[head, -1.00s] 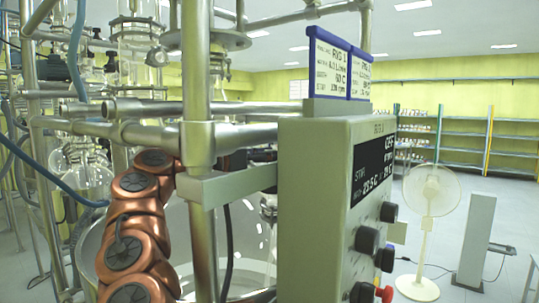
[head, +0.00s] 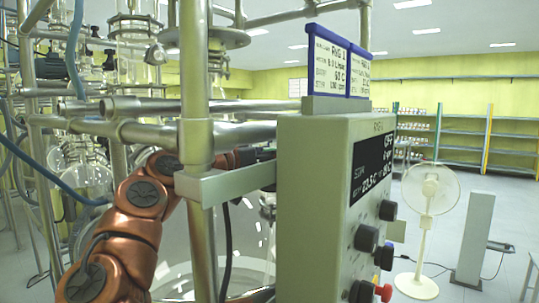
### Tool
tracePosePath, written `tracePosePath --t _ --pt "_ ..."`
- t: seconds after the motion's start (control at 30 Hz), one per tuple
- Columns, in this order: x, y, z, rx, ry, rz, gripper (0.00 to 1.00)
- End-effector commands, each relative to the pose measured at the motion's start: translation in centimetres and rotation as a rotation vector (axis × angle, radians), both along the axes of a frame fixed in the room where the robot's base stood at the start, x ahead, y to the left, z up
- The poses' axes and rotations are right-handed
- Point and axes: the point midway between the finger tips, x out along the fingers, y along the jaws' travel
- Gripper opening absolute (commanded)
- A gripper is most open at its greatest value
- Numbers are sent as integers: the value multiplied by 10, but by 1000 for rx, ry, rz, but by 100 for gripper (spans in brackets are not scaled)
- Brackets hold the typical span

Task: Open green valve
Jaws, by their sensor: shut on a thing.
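No green valve can be made out in the head view. My copper arm rises from the lower left, bends behind the metal upright (head: 196,110) and reaches right. Its end runs in behind the grey control box (head: 312,200). Only a dark part near my wrist shows between the upright and the box. My gripper's fingers, and whatever is between them, are hidden behind the box.
The control box carries a dark display (head: 372,168), black knobs (head: 367,238) and a red button (head: 384,293). Metal pipes (head: 150,107) and glass vessels (head: 80,180) crowd the left. A white fan (head: 430,190) and a grey post (head: 474,240) stand right on open floor.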

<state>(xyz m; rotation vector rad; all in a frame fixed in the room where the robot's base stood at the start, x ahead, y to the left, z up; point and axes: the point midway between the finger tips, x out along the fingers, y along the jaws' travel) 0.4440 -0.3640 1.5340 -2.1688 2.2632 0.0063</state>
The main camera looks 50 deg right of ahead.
Motion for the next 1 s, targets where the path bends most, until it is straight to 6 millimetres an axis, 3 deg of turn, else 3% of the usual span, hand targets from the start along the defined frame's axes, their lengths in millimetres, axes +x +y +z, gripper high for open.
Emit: tracePosePath --t 0.43,0.9,0.93,1.0 --pt "0 3 4 -9 0 141 16" --pt "-1 3 5 -15 0 160 16" --pt "-1 3 5 -15 1 159 54" --pt "-1 2 5 -14 1 159 61"
